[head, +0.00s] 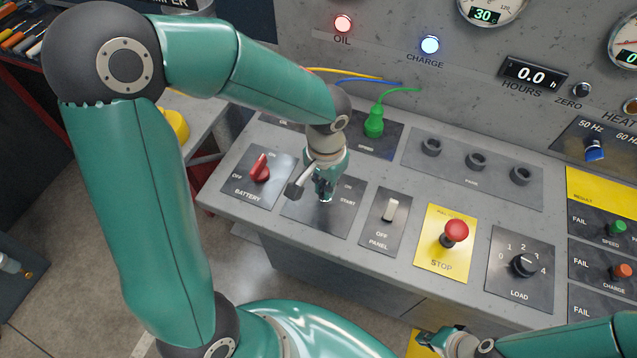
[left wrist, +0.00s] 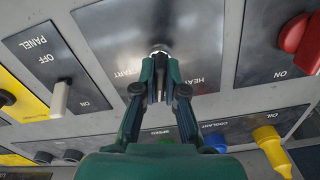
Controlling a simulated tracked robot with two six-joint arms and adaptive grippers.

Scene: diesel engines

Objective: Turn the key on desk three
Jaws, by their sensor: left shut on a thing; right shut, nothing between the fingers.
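The key plate (head: 300,214) is a dark panel on the grey desk, between the battery switch and the panel switch. It also shows in the left wrist view (left wrist: 205,22), with the words START and HEAT. My left gripper (head: 324,196) points down at the plate and is shut on the key. In the left wrist view the fingertips (left wrist: 160,62) close around it at a silver round lock (left wrist: 159,48). The fingers hide most of the key, so its angle cannot be told. My right gripper (head: 430,340) is shut and empty at the bottom edge, away from the key.
A red battery switch (head: 260,168) is left of the plate. A white panel switch (head: 390,209) and a red stop button (head: 455,232) are to its right. A green plug (head: 374,122) stands behind. The oil lamp (head: 343,23) is red and the charge lamp (head: 430,45) bluish-white.

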